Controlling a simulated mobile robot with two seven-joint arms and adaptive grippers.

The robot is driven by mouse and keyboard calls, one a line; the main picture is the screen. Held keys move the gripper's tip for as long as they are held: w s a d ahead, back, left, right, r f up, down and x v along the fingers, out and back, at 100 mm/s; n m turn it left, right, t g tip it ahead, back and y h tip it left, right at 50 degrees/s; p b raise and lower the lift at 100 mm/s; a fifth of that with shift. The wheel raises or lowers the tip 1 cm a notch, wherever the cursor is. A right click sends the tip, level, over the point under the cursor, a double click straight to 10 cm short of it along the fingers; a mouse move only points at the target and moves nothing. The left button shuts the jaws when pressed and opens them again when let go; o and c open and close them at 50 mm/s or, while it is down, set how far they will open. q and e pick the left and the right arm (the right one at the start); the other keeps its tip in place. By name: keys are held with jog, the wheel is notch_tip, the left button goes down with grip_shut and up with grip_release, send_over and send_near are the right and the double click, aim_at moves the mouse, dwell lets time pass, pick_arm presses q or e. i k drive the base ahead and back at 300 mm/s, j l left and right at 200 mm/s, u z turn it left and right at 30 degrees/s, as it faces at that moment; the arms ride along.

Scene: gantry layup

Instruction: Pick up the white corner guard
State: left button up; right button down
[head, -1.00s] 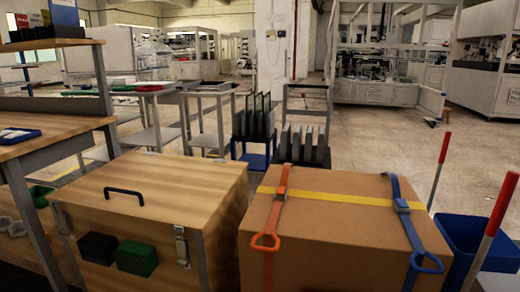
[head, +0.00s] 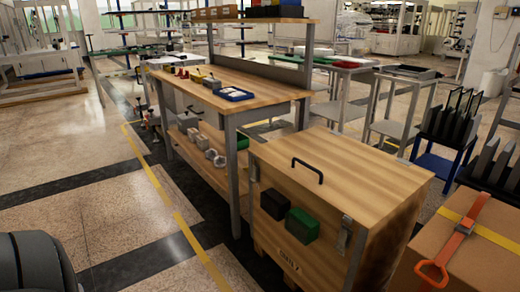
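I cannot make out a white corner guard for certain. Small whitish pieces (head: 214,157) lie on the lower shelf of the wooden workbench, too small to identify. A dark rounded part at the bottom left corner looks like part of my own arm. Neither of my grippers shows in the head view.
The workbench (head: 262,103) holds a blue tray (head: 233,94) and small coloured items. A wooden crate (head: 355,172) with a black handle stands close in front. A strapped cardboard box (head: 450,245) is at right. The floor (head: 105,215) at left is clear, with yellow lines.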

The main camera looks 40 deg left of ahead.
aim_at(210, 154)
jog(key=u, duration=1.65)
jog(key=i+j+u, duration=0.35)
jog(key=i, duration=0.15)
jog(key=i+j+u, duration=0.2)
jog(key=i+u, duration=0.15)
jog(key=i, duration=0.2)
jog(key=i+j+u, duration=0.1)
jog(key=i+u, duration=0.2)
jog(key=i, duration=0.25)
jog(key=i+j+z, duration=0.2)
jog(key=i, duration=0.25)
jog(key=i+z, duration=0.25)
jog(key=i, duration=0.2)
jog(key=i+j+z, duration=0.2)
jog(key=i, duration=0.25)
jog(key=i+j+z, duration=0.15)
jog(key=z, duration=0.3)
jog(key=i+j+z, duration=0.2)
jog(key=z, duration=0.3)
jog(key=i+j+z, duration=0.15)
jog(key=j+z, duration=0.3)
jog(key=l, duration=0.1)
